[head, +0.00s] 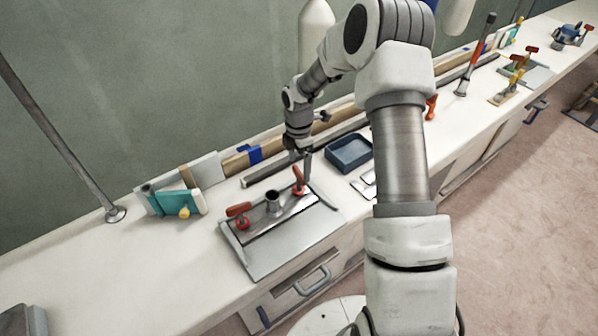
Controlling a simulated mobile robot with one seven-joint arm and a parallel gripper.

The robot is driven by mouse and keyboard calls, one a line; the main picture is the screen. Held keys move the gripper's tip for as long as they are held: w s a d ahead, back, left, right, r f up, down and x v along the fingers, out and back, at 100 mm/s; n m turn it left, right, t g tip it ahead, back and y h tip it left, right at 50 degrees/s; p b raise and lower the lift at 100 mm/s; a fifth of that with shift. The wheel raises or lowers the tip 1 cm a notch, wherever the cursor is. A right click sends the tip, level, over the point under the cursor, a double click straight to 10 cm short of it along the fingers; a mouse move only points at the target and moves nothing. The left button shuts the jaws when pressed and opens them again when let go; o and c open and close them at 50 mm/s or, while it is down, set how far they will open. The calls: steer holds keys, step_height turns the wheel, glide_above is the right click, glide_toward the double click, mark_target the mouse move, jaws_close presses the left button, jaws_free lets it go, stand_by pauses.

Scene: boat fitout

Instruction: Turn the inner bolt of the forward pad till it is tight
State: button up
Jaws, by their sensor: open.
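A grey metal plate (290,250) lies on the white bench below the middle of the view. A dark bar on it carries a short upright grey cylinder (273,201). A red-handled fitting (240,214) stands at the bar's left end and another red-handled fitting (299,182) at its right end. I cannot tell which part is the forward pad, and I cannot make out its inner bolt. My gripper (304,170) points down just behind the right red-handled fitting. It is open. Whether it touches the fitting is too small to tell.
A blue tray (349,153) stands right of my gripper. A teal-and-white block (175,201) and a metal post (70,150) are to the left. A long rail lies along the wall. Tools (510,82) stand at the far right.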

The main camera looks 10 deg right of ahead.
mark_target(299, 171)
steer(key=shift+f, duration=1.7)
steer(key=c, duration=1.1)
steer(key=shift+o, duration=0.2)
